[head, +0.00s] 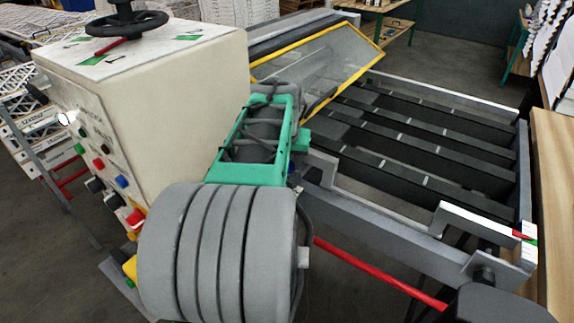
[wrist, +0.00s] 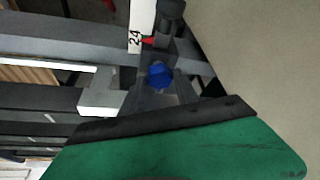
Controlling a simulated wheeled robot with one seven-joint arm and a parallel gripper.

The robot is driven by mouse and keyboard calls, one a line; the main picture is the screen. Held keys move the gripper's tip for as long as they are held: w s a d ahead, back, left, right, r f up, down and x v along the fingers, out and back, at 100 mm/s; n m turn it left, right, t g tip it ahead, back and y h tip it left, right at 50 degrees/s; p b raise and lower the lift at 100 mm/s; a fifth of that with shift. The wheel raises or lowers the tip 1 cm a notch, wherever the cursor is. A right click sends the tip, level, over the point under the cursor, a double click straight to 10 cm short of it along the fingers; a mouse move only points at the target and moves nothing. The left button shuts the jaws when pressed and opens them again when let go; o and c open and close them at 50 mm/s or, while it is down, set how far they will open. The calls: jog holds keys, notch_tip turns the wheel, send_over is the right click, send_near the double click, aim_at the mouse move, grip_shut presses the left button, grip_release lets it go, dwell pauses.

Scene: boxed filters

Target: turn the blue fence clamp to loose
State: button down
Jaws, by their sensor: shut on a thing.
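The blue fence clamp (wrist: 158,74) shows in the wrist view as a small blue knob on a dark bracket, just below a white scale (wrist: 141,25) marked 24 with a red pointer (wrist: 149,40). My gripper (wrist: 160,92) reaches up from the dark-edged green part at the bottom, its grey fingers shut at the blue knob. The fingers partly cover the clamp's base, and I cannot tell how far the clamp is turned.
A cream machine cabinet (head: 150,90) with a black handwheel (head: 126,24) and coloured buttons stands left of my arm. The clear, yellow-edged guard (head: 318,68) and dark slatted bed (head: 420,140) lie beyond. A red bar (head: 380,274) crosses low right. A wooden table (head: 553,190) stands far right.

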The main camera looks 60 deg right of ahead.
jog(key=n, duration=0.1)
jog(key=n+t, duration=0.1)
jog(key=n, duration=0.1)
jog(key=shift+s+d+n, duration=0.1)
jog(key=shift+s+n, duration=0.05)
jog(key=shift+n, duration=0.15)
jog(key=shift+n+t+y+p, duration=0.45)
jog(key=shift+n+t+y, duration=0.2)
jog(key=shift+n, duration=0.85)
jog(key=c, duration=0.9)
grip_release()
